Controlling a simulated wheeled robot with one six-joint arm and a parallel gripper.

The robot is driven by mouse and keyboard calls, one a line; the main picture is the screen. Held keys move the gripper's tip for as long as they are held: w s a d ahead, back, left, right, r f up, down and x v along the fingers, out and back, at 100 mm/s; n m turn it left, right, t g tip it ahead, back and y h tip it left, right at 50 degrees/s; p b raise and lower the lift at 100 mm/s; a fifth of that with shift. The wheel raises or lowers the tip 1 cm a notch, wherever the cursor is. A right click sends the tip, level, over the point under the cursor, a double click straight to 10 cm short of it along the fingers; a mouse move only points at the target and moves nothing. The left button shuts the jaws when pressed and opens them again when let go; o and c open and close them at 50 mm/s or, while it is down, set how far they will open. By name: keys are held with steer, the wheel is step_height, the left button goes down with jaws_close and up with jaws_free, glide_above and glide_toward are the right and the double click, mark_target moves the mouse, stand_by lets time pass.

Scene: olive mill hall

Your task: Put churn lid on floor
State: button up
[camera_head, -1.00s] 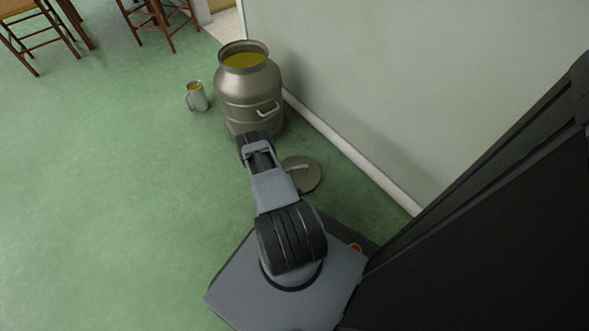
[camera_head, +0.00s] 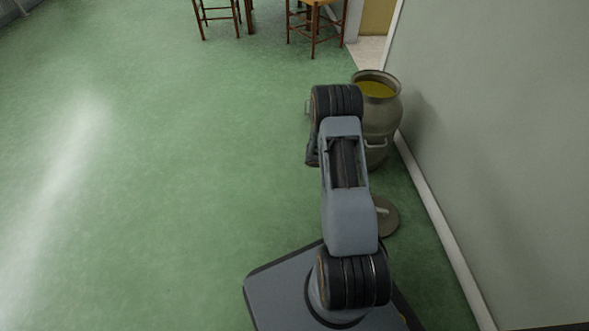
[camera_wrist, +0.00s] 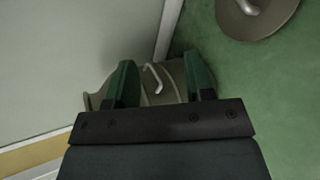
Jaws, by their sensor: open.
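The churn lid (camera_head: 387,216), a round grey-brown disc with a handle, lies flat on the green floor beside my arm, which partly covers it. In the wrist view the lid (camera_wrist: 254,22) shows at the top right, cut off by the frame edge, apart from my gripper. The metal churn (camera_head: 383,113) stands upright and uncovered by the wall, with yellow-green liquid inside. In the wrist view its side and handle (camera_wrist: 153,77) show between and behind the fingers. My gripper (camera_wrist: 160,82) is open with nothing held between its fingers. In the head view its fingertips are hidden.
A pale wall with a white skirting board (camera_head: 437,211) runs along the right. Wooden stools (camera_head: 314,27) stand at the back. The floor (camera_head: 150,170) on the left is clear.

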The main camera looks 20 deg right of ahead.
steer(key=s+a+r+m+t+y, duration=0.2)
steer(key=a+r+y, duration=0.3)
steer(key=a+r, duration=0.95)
steer(key=s+a+r+t+y, duration=0.2)
steer(key=s+a+r+y, duration=0.1)
steer(key=a+r, duration=0.2)
steer(key=s+a+r+n+t+y, duration=0.1)
steer(key=s+a+r+t+y, duration=0.2)
steer(key=a+r, duration=0.3)
steer(key=s+a, duration=0.1)
steer(key=a, duration=0.3)
steer(key=shift+r+y, duration=0.2)
steer(key=shift+y, duration=0.1)
steer(key=shift+s, duration=0.1)
